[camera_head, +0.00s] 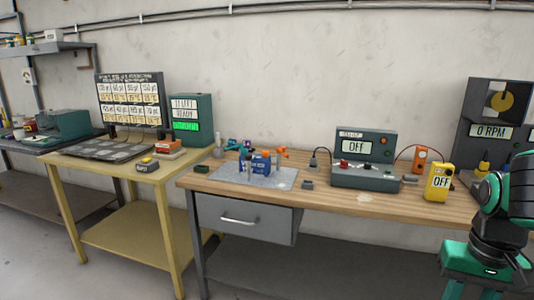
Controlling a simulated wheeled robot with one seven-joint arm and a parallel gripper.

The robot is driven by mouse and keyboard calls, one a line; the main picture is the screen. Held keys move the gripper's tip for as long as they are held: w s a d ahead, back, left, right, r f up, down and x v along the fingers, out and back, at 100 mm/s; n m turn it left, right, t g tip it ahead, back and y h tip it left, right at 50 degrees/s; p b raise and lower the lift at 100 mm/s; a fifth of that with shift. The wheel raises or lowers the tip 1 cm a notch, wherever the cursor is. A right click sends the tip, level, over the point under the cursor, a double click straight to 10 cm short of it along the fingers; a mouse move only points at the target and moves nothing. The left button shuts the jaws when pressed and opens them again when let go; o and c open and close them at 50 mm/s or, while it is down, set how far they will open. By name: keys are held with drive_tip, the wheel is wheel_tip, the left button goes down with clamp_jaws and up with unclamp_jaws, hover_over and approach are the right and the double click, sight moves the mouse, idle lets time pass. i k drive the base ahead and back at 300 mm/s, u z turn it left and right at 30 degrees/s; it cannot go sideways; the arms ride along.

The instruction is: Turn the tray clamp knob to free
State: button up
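No part is clearly readable as the tray clamp knob at this size. A dark flat tray (82,151) with lighter patches lies on the yellow table at the left. A grey plate (222,173) on the wooden bench bears a small blue device (258,163) with teal and orange parts beside it. Either could carry a clamp, but I cannot tell which. Green and black links of my arm show at the lower right edge.
The wooden bench (365,198) carries a grey box reading OFF (363,168), a yellow meter (438,182) and an orange device (419,158). A dark panel reading 0 RPM stands far right. The yellow table (122,168) holds a display board and a green READY box (192,122).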

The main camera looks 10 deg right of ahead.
sight(249, 158)
drive_tip(key=z, duration=0.2)
drive_tip(key=i, duration=1.1)
drive_tip(key=u, duration=0.4)
